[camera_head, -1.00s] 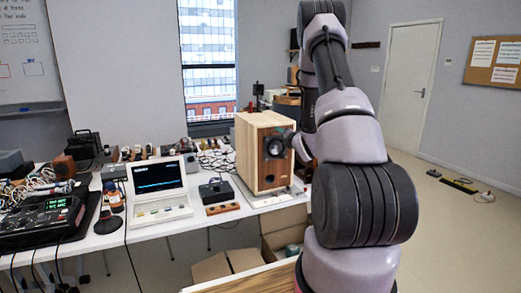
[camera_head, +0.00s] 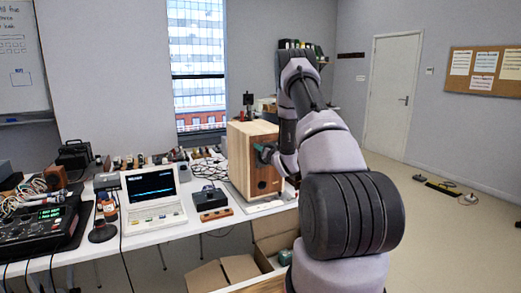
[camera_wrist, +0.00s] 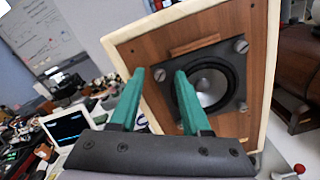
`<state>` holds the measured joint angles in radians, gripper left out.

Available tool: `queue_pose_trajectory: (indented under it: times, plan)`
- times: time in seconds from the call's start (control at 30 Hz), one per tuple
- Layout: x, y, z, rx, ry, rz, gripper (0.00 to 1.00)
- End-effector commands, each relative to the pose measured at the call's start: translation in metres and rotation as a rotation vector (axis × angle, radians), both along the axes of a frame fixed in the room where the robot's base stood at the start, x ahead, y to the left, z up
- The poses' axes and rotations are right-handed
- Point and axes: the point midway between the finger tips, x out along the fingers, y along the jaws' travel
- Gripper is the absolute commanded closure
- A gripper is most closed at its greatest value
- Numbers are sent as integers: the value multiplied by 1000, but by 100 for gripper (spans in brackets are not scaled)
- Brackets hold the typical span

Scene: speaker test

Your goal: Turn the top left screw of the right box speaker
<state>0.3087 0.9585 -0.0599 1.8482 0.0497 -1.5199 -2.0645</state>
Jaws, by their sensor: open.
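The box speaker (camera_head: 240,165) is a pale wooden cabinet with a brown front, standing on the bench. In the wrist view its front (camera_wrist: 150,50) appears tilted, with a round driver (camera_wrist: 210,88) in a dark square plate. One screw (camera_wrist: 160,75) shows at the plate's upper left and another (camera_wrist: 241,46) at its upper right. My gripper (camera_wrist: 160,72) is open, with green fingers. The upper left screw appears between the fingertips; whether they touch it or the plate I cannot tell. The right finger covers part of the plate. In the head view my gripper (camera_head: 264,152) hides most of the driver.
A laptop-like device (camera_head: 152,197) and a small black device on a wooden base (camera_head: 210,200) stand left of the speaker. Open cardboard boxes (camera_head: 240,268) are below the bench edge.

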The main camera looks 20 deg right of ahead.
Motion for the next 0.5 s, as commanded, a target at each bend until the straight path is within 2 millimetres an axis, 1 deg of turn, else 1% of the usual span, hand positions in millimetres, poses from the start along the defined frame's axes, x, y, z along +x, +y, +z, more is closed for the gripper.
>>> queue_pose_trajectory:
  times: [0.1, 0.33, 0.37, 0.4, 0.47, 0.5]
  plan:
    - [5, 1, 0, 0, 1, 0, 53]
    - [6, 1, 0, 0, 1, 0, 53]
    - [6, 1, 0, 0, 1, 0, 57]
    - [6, 1, 0, 0, 1, 0, 72]
    - [6, 1, 0, 0, 1, 0, 95]
    - [6, 1, 0, 0, 1, 0, 100]
